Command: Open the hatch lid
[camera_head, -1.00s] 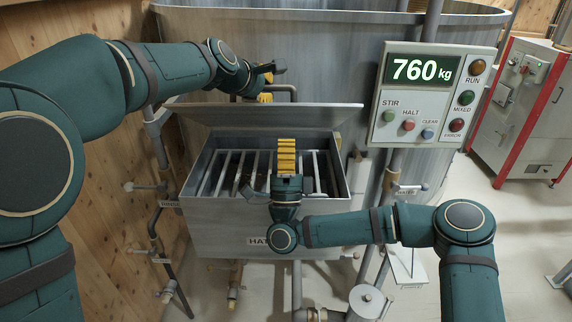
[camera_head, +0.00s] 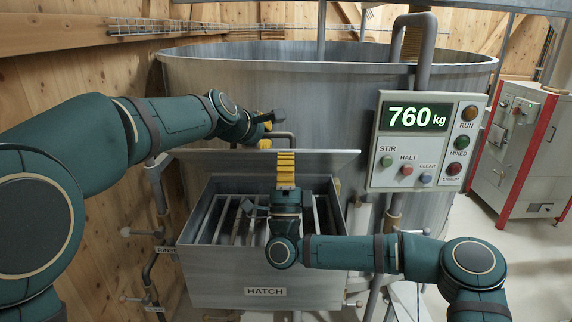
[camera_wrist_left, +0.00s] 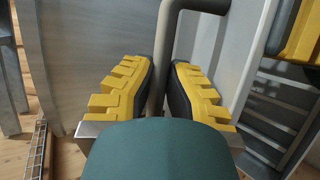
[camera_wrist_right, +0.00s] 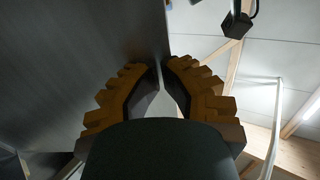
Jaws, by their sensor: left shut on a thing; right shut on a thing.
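The grey hatch lid (camera_head: 225,168) stands raised at the back of the hatch box (camera_head: 262,272), leaving the grated opening (camera_head: 232,215) uncovered. My left gripper (camera_head: 268,124) is behind the lid's top edge, shut on the bent grey handle (camera_head: 290,139). In the left wrist view the handle bar (camera_wrist_left: 166,50) runs between the yellow fingers. My right gripper (camera_head: 286,163) is in front of the lid, its yellow fingers overlapping the lid's upper edge. In the right wrist view the lid plate (camera_wrist_right: 80,70) reaches between the fingertips, and the gripper is shut on its edge.
The big round tank (camera_head: 330,90) rises behind the hatch. A control panel (camera_head: 424,142) showing 760 kg is to the right. A grey cabinet with red edges (camera_head: 515,150) stands farther right. Pipes and a wooden wall (camera_head: 90,75) are at the left.

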